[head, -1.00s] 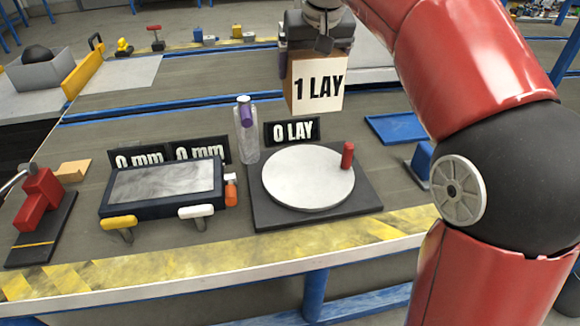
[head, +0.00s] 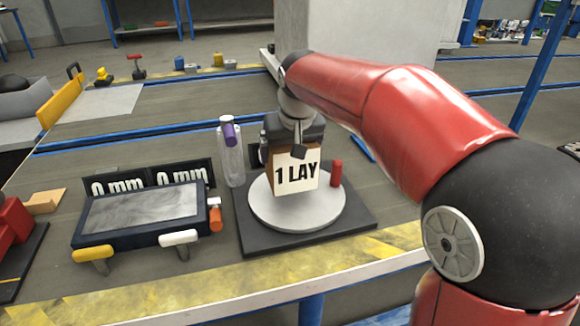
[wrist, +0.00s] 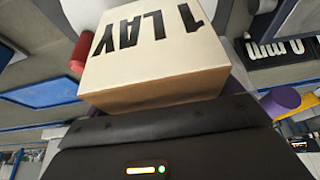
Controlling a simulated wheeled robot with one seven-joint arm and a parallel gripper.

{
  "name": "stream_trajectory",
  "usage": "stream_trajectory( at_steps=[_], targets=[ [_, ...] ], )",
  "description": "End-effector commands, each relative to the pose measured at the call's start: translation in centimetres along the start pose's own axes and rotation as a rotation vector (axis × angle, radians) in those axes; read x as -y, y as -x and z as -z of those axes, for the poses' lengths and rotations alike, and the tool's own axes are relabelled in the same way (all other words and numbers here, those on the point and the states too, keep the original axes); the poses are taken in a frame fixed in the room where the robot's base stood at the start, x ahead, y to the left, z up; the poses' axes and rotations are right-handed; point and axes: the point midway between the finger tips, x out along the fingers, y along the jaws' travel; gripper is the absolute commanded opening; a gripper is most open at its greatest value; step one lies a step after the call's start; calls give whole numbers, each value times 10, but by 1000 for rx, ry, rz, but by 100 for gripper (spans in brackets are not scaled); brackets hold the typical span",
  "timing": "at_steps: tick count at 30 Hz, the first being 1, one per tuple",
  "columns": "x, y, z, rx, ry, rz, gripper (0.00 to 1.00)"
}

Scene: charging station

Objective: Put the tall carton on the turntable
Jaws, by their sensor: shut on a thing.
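The carton (head: 297,172), with a pale face marked "1 LAY" and brown sides, is in my gripper (head: 292,140) in the head view. My gripper is shut on it from above. The carton is over the white disc of the turntable (head: 275,212); I cannot tell whether its bottom touches the disc. A red peg (head: 336,173) stands at the disc's right edge, close to the carton. In the wrist view the carton (wrist: 150,60) fills the middle, in front of my gripper (wrist: 155,115), and the red peg (wrist: 79,56) shows beside it.
A clear bottle with a purple cap (head: 231,155) stands left of the turntable. Further left are a dark framed panel (head: 140,217) with yellow and white handles and two "0 mm" signs (head: 150,182). A blue tray (wrist: 48,88) shows in the wrist view.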

Motion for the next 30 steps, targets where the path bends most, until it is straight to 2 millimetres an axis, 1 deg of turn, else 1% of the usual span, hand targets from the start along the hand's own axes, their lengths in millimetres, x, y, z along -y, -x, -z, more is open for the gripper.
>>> stream_trajectory(
  at_steps=[3,7,15,19,20,21,27,30],
  targets=[
    [0,-17,-8,2,0,0,57],
    [0,-33,-14,1,0,0,57],
    [0,-34,-14,-1,0,0,57],
    [0,-38,-16,-1,0,0,57],
    [0,-38,-16,1,0,0,95],
    [0,-38,-16,1,0,0,100],
    [0,-37,-16,1,0,0,100],
    [0,-32,-13,0,0,0,100]
  ],
)
